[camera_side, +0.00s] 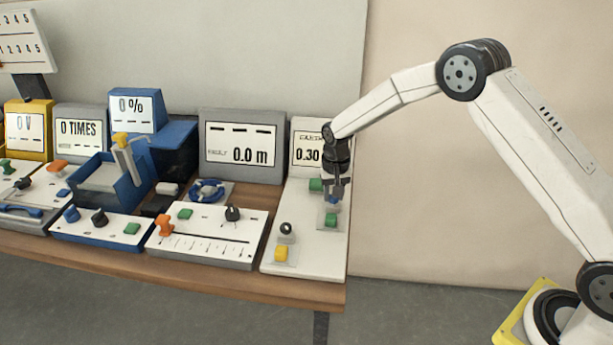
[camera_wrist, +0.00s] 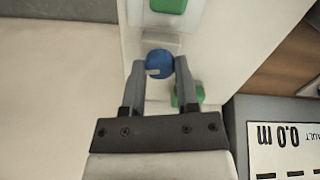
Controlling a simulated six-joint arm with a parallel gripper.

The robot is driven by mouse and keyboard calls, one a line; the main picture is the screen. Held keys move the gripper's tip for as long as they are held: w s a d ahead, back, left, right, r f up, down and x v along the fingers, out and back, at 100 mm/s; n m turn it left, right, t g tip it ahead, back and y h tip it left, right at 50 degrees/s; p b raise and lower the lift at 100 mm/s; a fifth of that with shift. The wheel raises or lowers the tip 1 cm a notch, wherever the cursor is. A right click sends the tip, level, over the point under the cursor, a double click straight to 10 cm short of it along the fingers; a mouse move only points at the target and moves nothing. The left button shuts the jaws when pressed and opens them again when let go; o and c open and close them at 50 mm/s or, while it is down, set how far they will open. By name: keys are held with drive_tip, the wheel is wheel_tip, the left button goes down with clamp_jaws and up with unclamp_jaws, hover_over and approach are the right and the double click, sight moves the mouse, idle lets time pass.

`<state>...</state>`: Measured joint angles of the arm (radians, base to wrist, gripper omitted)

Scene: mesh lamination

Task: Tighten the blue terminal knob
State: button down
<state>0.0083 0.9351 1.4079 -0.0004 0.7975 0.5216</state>
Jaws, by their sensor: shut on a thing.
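The blue terminal knob (camera_wrist: 159,64) shows in the wrist view as a round blue cap with a small light mark on its left edge. My gripper (camera_wrist: 160,68) has one grey finger on each side of it and is shut on it. In the side view my gripper (camera_side: 333,198) points straight down over the white panel (camera_side: 310,245) at the right end of the table. A bit of the blue knob (camera_side: 333,200) shows there between the fingers, mostly hidden by them.
A green block (camera_side: 331,220) sits just in front of the gripper and another green block (camera_side: 316,185) behind it. A black knob (camera_side: 286,229) and a yellow block (camera_side: 281,253) are nearer the panel's front.

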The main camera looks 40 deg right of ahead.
drive_tip(key=m, duration=1.1)
drive_tip(key=shift+m, duration=2)
drive_tip(key=shift+c, duration=1.8)
unclamp_jaws()
drive_tip(key=shift+r, duration=0.15)
drive_tip(key=shift+r, duration=3.75)
